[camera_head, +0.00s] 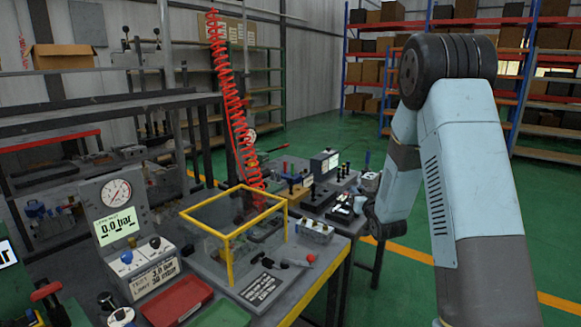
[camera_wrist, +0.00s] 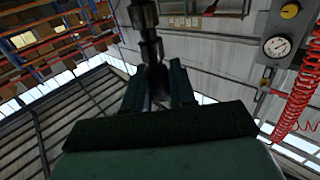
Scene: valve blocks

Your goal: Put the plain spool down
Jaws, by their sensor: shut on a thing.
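My gripper (camera_wrist: 158,88) is shut on the plain spool (camera_wrist: 150,48) in the wrist view. The spool is a dark metal rod with thicker, stepped sections, and it sticks out beyond the fingertips toward the top of the picture. Its near end is hidden between the fingers. In the head view my arm reaches down at the right edge of the workbench (camera_head: 330,262). There my gripper is small and dark, and the spool cannot be made out clearly.
A yellow-framed clear box (camera_head: 232,262) stands on the bench. Left of it is a gauge panel (camera_head: 118,205) reading 0.0 bar, with a red tray (camera_head: 177,301) in front. A red coiled hose (camera_head: 232,105) hangs behind. Small blocks and fittings crowd the bench's far right part.

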